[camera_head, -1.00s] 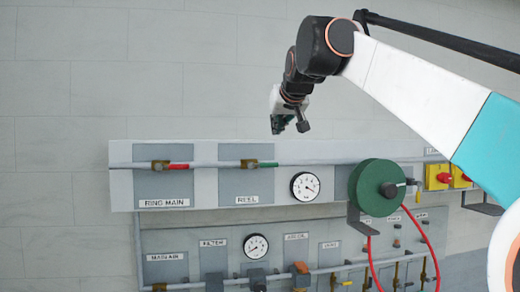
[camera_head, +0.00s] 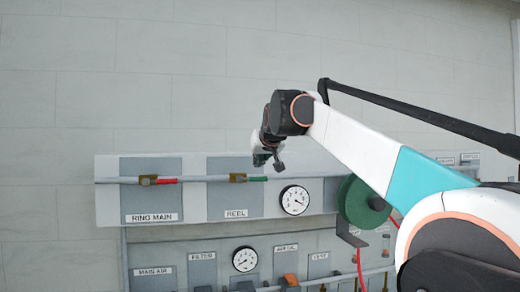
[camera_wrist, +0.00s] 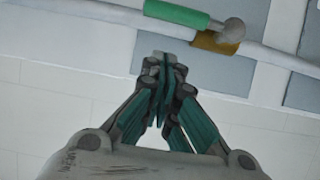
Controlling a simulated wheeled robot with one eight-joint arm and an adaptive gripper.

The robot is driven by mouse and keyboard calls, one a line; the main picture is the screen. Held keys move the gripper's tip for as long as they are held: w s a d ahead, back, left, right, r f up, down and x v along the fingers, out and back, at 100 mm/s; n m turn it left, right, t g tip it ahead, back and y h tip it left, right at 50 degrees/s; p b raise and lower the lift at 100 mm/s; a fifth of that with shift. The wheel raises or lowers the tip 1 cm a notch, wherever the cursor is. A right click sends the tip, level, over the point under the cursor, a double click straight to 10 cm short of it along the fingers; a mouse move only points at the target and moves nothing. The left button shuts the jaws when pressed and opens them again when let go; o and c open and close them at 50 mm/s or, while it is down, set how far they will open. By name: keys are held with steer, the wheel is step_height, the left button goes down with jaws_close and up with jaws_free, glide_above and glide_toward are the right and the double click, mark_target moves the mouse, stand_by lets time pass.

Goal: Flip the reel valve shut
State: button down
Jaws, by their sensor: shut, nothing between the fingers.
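The reel valve has a brass body (camera_head: 238,178) on the pipe above the REEL label (camera_head: 236,213). Its green handle (camera_head: 258,179) lies along the pipe, pointing right. My gripper (camera_head: 262,160) is just above the handle in the head view, with its fingers together and empty. In the wrist view the closed fingertips (camera_wrist: 161,62) are near the green handle (camera_wrist: 176,13), with a visible gap in the picture. The brass body (camera_wrist: 215,41) and a rounded grey end also show there. The depth between fingers and handle is hard to tell.
The ring main valve with a red handle (camera_head: 166,180) is to the left on the same pipe. A round gauge (camera_head: 294,200) and a green hose reel (camera_head: 356,203) are to the right. A lower panel carries another gauge (camera_head: 245,259). The wall above is clear.

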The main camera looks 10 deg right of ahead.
mark_target(253, 179)
steer(key=shift+s+f, duration=0.25)
steer(key=shift+f, duration=0.35)
steer(key=shift+s+f, duration=0.2)
steer(key=shift+f, duration=0.35)
steer(key=shift+s, duration=0.1)
